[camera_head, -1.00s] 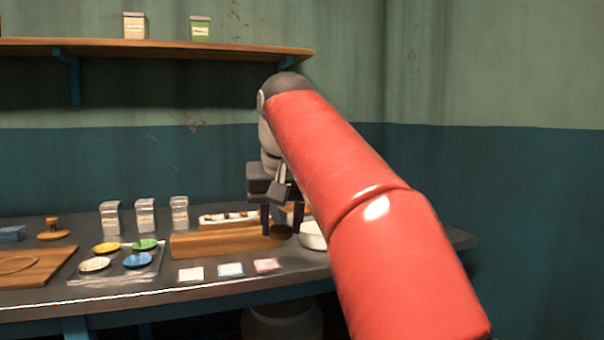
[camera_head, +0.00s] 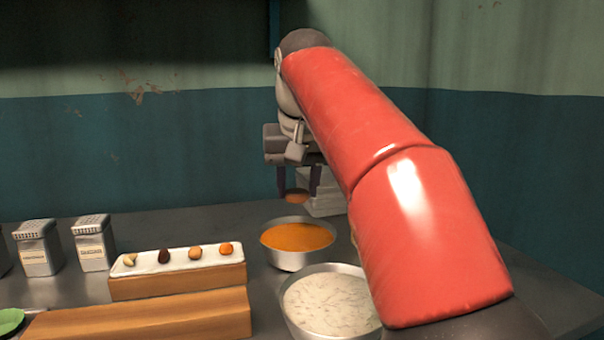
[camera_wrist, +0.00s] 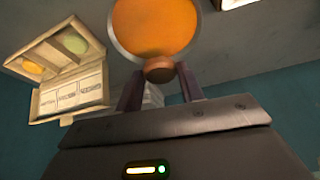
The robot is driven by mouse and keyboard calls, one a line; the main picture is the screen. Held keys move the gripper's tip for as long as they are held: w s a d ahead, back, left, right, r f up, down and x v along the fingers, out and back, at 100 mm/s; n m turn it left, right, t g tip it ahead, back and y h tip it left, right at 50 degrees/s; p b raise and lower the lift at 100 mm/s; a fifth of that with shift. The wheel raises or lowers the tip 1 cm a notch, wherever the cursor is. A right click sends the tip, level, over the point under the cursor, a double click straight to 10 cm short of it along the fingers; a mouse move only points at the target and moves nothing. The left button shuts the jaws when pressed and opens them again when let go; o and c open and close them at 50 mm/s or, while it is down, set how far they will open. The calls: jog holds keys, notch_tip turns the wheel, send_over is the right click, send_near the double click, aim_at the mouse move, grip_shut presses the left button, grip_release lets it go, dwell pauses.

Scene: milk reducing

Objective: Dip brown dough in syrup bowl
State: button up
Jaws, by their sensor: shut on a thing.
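My gripper (camera_head: 298,190) is shut on the brown dough (camera_head: 297,195), a small brown round piece. The dough hangs level between the fingertips, above and just behind the syrup bowl's far rim. The syrup bowl (camera_head: 298,258) is a metal bowl of orange liquid on the counter. In the wrist view the dough (camera_wrist: 159,69) shows between the dark fingers, overlapping the edge of the orange syrup (camera_wrist: 155,25). The exact height of the dough over the bowl is hard to tell.
A metal bowl of white liquid (camera_head: 330,303) stands in front of the syrup bowl. A white tray (camera_head: 177,260) with several small pieces sits on a wooden block (camera_head: 180,284) at left. A longer board (camera_head: 140,318) lies nearer. Shaker jars (camera_head: 94,243) stand farther left.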

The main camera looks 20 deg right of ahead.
aim_at(298, 194)
jog(key=shift+s+f, duration=0.1)
jog(key=shift+f, duration=0.85)
jog(key=shift+f+b, duration=3.25)
jog(key=shift+f, duration=0.95)
jog(key=shift+f, duration=0.25)
jog(key=shift+r+p, duration=0.15)
jog(key=shift+p, duration=0.15)
notch_tip(298, 194, up, 5)
jog(key=p, duration=0.5)
jog(key=shift+r, duration=0.1)
jog(key=shift+r+p, duration=0.45)
jog(key=shift+r, duration=0.65)
jog(key=shift+r, duration=1.95)
